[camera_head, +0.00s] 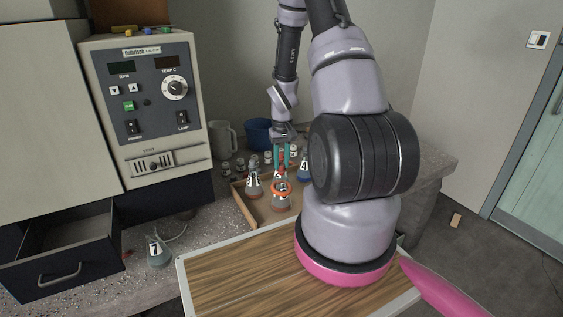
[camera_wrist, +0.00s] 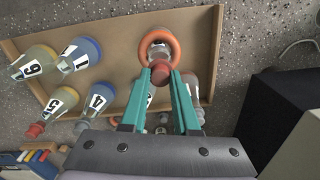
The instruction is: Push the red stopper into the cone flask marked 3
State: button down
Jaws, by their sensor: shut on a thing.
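My gripper (camera_head: 281,168) has two teal fingers and is shut on a red stopper (camera_wrist: 160,73), which shows between the fingertips in the wrist view (camera_wrist: 160,80). In the wrist view, the ringed flask (camera_wrist: 158,50) is right by the stopper. I cannot tell whether they touch. The number on this flask is not readable, so I cannot confirm that it is the flask marked 3.
The shallow wooden tray (camera_head: 241,206) also holds a flask marked 4 (camera_head: 304,166) and several others. A flask (camera_head: 158,251) stands on the bench at left. A grey mug (camera_head: 223,140) and a blue bowl (camera_head: 258,135) stand behind. An instrument (camera_head: 150,110) is at left.

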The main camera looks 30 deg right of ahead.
jog(key=shift+f, duration=0.2)
jog(key=shift+f, duration=0.65)
jog(key=shift+f, duration=0.2)
jog(key=shift+f, duration=0.3)
dwell(0.4)
grip_release()
jog(key=shift+r, duration=0.1)
dwell(0.3)
